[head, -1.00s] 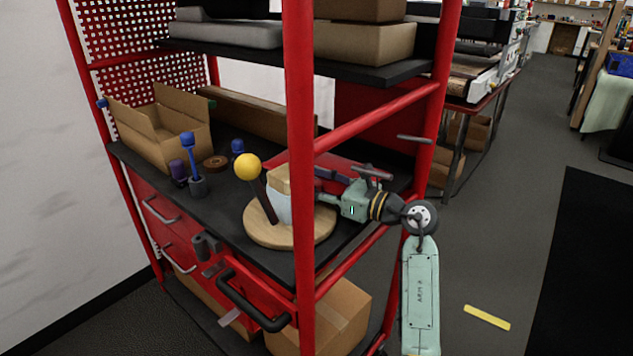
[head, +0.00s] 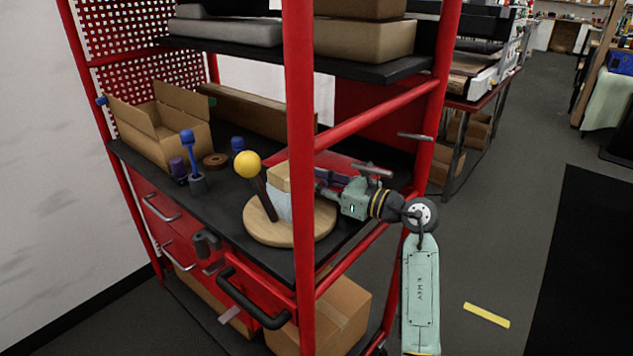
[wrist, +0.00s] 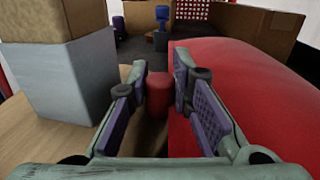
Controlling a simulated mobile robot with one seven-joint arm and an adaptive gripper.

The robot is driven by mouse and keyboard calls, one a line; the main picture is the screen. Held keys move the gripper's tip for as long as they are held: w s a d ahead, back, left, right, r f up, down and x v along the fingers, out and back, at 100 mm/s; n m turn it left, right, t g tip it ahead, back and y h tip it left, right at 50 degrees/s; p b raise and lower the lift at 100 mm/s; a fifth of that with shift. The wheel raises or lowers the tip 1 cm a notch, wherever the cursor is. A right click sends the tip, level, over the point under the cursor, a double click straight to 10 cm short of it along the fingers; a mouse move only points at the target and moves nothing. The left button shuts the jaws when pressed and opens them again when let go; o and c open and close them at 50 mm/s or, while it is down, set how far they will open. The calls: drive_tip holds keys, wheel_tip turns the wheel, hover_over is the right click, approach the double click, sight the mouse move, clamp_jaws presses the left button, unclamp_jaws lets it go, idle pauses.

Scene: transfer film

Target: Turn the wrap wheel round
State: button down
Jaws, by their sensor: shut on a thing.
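The wrap wheel is a round pale wooden disc (head: 262,236) on the black shelf. A block with a brown top and pale lower part (head: 280,196) stands on it. A dark stick with a yellow ball (head: 247,165) rises in front of the block. My gripper (head: 322,186) reaches in from the right, low beside the block. In the wrist view, my gripper (wrist: 157,85) is shut on a short upright red peg (wrist: 157,96) at the disc's edge. The block (wrist: 62,90) stands to the left of the fingers. The peg's base is partly hidden.
A red frame post (head: 299,150) stands in front of the disc, and a slanted rail crosses near my arm. A smooth red surface (wrist: 245,95) lies close right of the fingers. An open carton (head: 160,130) and blue-topped tools (head: 190,160) stand at the shelf's back left.

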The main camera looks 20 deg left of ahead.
drive_tip(key=shift+f, duration=0.1)
drive_tip(key=shift+w+a+f+g+b, duration=0.1)
drive_tip(key=shift+a+f+g+b, duration=0.15)
drive_tip(key=shift+b, duration=0.5)
drive_tip(key=g+b, duration=0.1)
drive_tip(key=n+b, duration=0.1)
drive_tip(key=b, duration=0.1)
drive_tip(key=shift+w+a+g, duration=0.15)
drive_tip(key=shift+a+g, duration=0.2)
drive_tip(key=shift+a, duration=0.05)
drive_tip(key=shift+w+a+r+n+b, duration=0.1)
drive_tip(key=shift+a+n+b, duration=0.2)
drive_tip(key=shift+a+b, duration=0.55)
drive_tip(key=shift+a+r+b, duration=0.2)
drive_tip(key=shift+r+b, duration=0.05)
drive_tip(key=shift+b, duration=0.1)
drive_tip(key=c, duration=1.4)
unclamp_jaws()
drive_tip(key=shift+d, duration=0.1)
